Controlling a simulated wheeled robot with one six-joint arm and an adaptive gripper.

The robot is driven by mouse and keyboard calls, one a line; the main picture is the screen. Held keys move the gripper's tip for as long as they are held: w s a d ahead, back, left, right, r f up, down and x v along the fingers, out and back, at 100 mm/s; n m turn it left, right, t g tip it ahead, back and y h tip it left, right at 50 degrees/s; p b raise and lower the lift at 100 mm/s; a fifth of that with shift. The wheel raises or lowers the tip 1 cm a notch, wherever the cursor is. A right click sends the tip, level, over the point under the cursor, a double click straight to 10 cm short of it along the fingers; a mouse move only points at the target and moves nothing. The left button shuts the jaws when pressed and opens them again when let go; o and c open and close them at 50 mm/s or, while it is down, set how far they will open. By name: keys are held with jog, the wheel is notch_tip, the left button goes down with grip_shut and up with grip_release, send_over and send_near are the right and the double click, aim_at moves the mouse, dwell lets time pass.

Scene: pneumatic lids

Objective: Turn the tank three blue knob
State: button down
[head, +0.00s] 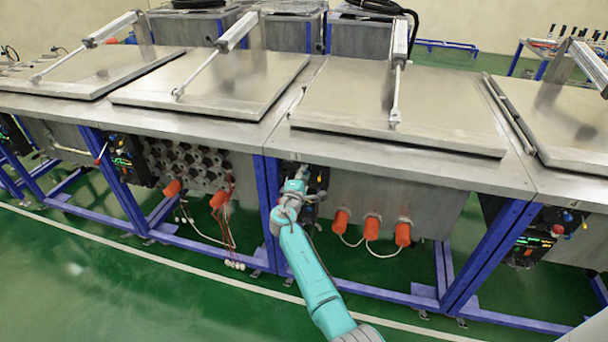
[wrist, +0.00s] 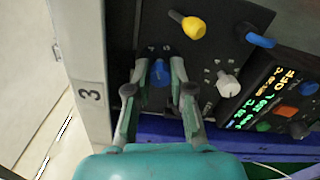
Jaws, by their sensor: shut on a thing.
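In the wrist view the blue knob (wrist: 159,74) sits on a black control panel beside a label reading 3. My gripper (wrist: 160,72) has its two fingers on either side of this knob, shut on it. In the head view my gripper (head: 300,177) is at the panel under the table edge, left of the orange cylinders. My arm hides most of that panel, and the knob cannot be made out there.
A yellow knob (wrist: 193,27), a white knob (wrist: 227,84) and another blue handle (wrist: 260,40) are close by on the panel. A lit display (wrist: 262,98) is to the right. The steel tank lid (head: 400,105) lies closed above. Orange cylinders (head: 372,228) hang to the right.

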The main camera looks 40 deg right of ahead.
jog(key=shift+n, duration=1)
jog(key=c, duration=1)
grip_release()
jog(key=v, duration=1.2)
jog(key=shift+f, duration=0.1)
